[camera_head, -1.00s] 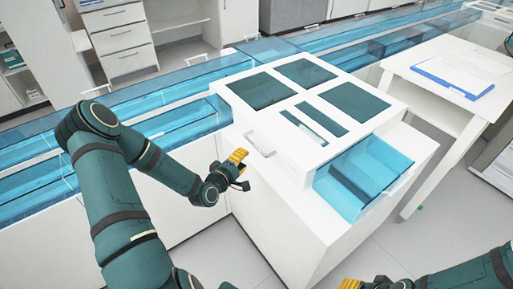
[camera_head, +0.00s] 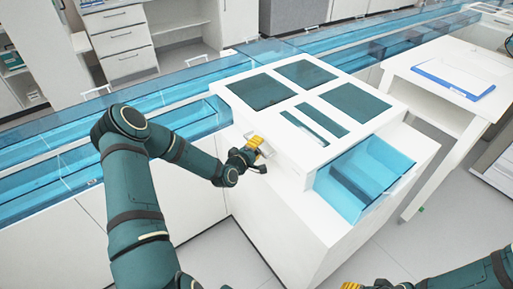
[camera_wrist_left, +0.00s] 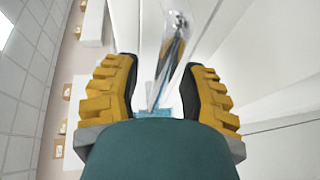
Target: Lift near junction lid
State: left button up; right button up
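The near junction lid (camera_head: 290,140) is a white cover with several dark tinted windows, lying closed on the white junction cabinet (camera_head: 305,228). Its handle is on the left front side, mostly hidden behind my left gripper (camera_head: 257,150) in the head view. In the left wrist view, my left gripper (camera_wrist_left: 160,88) has its yellow-padded fingers apart. A shiny bar, which looks like the handle (camera_wrist_left: 175,45), shows between and beyond them. I cannot tell whether the fingers touch it. My right gripper (camera_head: 365,285) shows only partly at the bottom edge.
A blue transparent box section (camera_head: 365,170) sits at the cabinet's right front. Blue tube track (camera_head: 190,82) runs behind and to the left. A white table (camera_head: 450,70) with a blue clipboard (camera_head: 453,78) stands at the right. Floor is clear in front.

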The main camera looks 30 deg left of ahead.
pick_arm(q)
grip_shut()
